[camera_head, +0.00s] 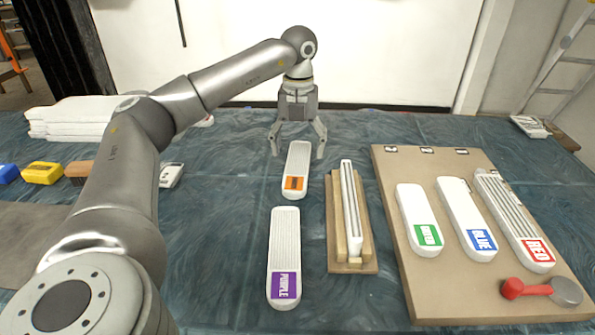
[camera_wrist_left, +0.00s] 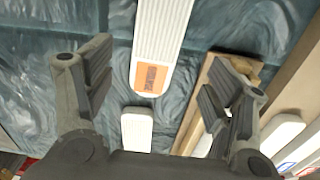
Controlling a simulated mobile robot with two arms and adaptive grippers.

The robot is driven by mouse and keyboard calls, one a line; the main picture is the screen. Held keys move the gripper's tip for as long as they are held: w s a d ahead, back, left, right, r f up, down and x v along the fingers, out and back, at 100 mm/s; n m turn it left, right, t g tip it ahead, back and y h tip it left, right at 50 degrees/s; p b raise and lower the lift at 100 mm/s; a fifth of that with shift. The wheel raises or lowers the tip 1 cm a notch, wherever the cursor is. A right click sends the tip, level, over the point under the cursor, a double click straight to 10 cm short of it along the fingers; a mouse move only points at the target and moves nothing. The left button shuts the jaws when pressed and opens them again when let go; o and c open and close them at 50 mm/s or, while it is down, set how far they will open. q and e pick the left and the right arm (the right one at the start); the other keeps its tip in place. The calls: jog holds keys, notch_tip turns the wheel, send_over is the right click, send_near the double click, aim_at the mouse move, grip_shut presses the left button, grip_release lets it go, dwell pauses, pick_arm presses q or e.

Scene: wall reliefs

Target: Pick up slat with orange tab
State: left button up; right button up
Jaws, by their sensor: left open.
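The white ribbed slat with the orange tab (camera_head: 296,168) lies on the blue cloth-covered table near the middle of the head view. It also shows in the left wrist view (camera_wrist_left: 160,35), its orange tab towards the gripper. My left gripper (camera_head: 298,150) is open around the far end of this slat in the head view, with a finger on each side. In the left wrist view the fingers (camera_wrist_left: 160,90) are apart with nothing between them held. I cannot tell its exact height above the slat. My right gripper is not in view.
A purple-tab slat (camera_head: 284,250) lies nearer. A wooden holder (camera_head: 354,268) with a slat on edge stands to the right. A tan board (camera_head: 390,170) carries green, blue and red-tab slats and a red-handled tool (camera_head: 525,289). Colored blocks (camera_head: 42,173) and white towels (camera_head: 75,120) lie left.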

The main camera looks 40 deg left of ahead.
aim_at(297, 170)
pick_arm(q)
jog(key=f, duration=0.4)
jog(key=f+b, duration=0.1)
jog(key=f, duration=0.2)
jog(key=shift+s+a, duration=0.1)
jog(key=shift+a, duration=0.15)
jog(key=shift+r, duration=0.1)
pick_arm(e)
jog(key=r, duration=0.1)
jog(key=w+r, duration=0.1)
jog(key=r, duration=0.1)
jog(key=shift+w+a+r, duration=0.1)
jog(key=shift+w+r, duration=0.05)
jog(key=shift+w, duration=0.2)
pick_arm(q)
jog(key=c, duration=1.2)
